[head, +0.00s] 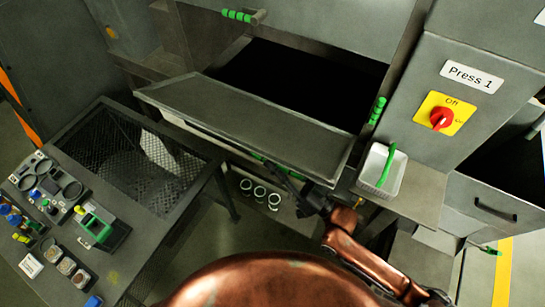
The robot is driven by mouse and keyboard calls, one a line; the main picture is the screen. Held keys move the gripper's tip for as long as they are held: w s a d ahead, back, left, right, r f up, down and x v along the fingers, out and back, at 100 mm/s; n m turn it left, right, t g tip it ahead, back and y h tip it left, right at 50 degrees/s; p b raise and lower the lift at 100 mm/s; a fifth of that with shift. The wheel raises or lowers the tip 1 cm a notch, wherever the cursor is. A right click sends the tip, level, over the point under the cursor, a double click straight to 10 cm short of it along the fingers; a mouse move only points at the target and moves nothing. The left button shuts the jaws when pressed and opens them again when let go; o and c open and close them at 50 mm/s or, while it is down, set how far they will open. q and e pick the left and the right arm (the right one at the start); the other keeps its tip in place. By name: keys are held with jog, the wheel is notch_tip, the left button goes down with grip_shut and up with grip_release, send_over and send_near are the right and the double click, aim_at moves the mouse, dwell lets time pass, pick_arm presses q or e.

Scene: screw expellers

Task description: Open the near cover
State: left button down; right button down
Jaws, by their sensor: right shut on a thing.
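The near cover (250,117) is a grey metal panel on the press. It is tilted out toward me, and a dark opening (300,82) shows behind it. A bit of green on a handle (257,156) shows at the cover's lower front edge, mostly hidden. My right gripper (284,177) is dark and comes up from below to this edge. It is shut on the cover's handle, though its fingertips are partly hidden under the edge. My left gripper is out of view.
A mesh-topped bench (185,203) with tools stands at the left. Another green handle (238,15) is at the back.

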jog(key=shift+f+n, duration=0.3)
jog(key=c, duration=2)
grip_release()
jog(key=shift+o, duration=0.2)
jog(key=v, duration=1.2)
jog(key=shift+d, duration=0.15)
